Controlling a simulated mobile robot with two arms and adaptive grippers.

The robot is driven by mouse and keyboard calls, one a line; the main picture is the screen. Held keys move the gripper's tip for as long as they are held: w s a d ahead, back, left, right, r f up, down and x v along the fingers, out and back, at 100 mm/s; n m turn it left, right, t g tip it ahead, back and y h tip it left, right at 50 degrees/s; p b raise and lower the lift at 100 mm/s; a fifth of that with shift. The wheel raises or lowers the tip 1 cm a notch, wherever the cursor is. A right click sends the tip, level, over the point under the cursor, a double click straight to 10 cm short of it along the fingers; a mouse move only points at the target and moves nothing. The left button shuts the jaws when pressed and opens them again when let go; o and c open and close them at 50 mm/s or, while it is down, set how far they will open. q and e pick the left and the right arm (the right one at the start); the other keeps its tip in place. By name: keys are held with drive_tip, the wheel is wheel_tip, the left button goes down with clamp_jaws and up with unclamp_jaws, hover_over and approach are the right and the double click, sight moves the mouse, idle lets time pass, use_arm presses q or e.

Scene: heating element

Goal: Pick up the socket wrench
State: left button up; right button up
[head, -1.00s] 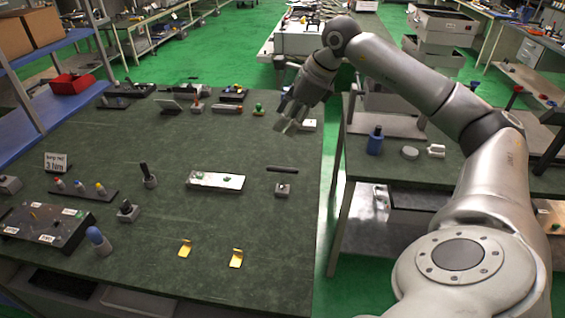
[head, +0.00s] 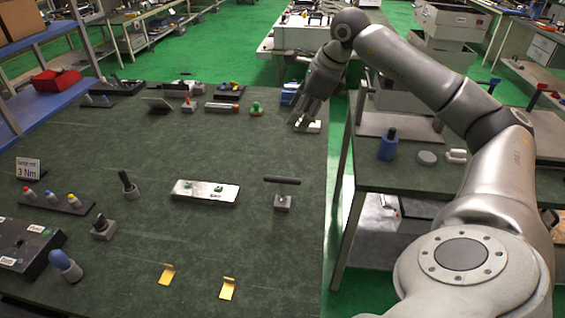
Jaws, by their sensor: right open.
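I cannot tell for sure which tool is the socket wrench. One candidate is a thin black bar (head: 282,180) lying level just above a small grey block (head: 283,202), right of the table's middle. Another is a black upright handle (head: 125,180) on a grey base at the left. My right gripper (head: 304,121) is open at the table's far right edge, pointing down. It is over or beside a small pale block (head: 312,128), which its fingers partly cover. I cannot tell whether they touch. It is well beyond the black bar. My left gripper is out of view.
The dark green table (head: 215,150) holds a silver plate (head: 205,193), two yellow brackets (head: 167,274), a blue-capped piece (head: 66,265) and a "3 Nm" sign (head: 28,168). Small parts line its far edge. A side table at right holds a blue bottle (head: 387,148).

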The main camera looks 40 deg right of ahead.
drive_tip(key=b, duration=1.4)
approach(285, 178)
drive_tip(key=shift+w+d+f, duration=0.25)
drive_tip(key=shift+d+f, duration=0.1)
drive_tip(key=shift+f, duration=0.15)
drive_tip(key=x, duration=0.5)
drive_tip(key=shift+w+a+f, duration=0.1)
drive_tip(key=shift+f, duration=0.15)
drive_tip(key=x, duration=0.2)
drive_tip(key=p+x, duration=0.1)
drive_tip(key=x, duration=0.1)
drive_tip(key=shift+a+f, duration=0.1)
drive_tip(key=shift+a, duration=0.3)
drive_tip(key=shift+w+f, duration=0.25)
drive_tip(key=shift+f, duration=0.1)
drive_tip(key=shift+s, duration=0.1)
clamp_jaws()
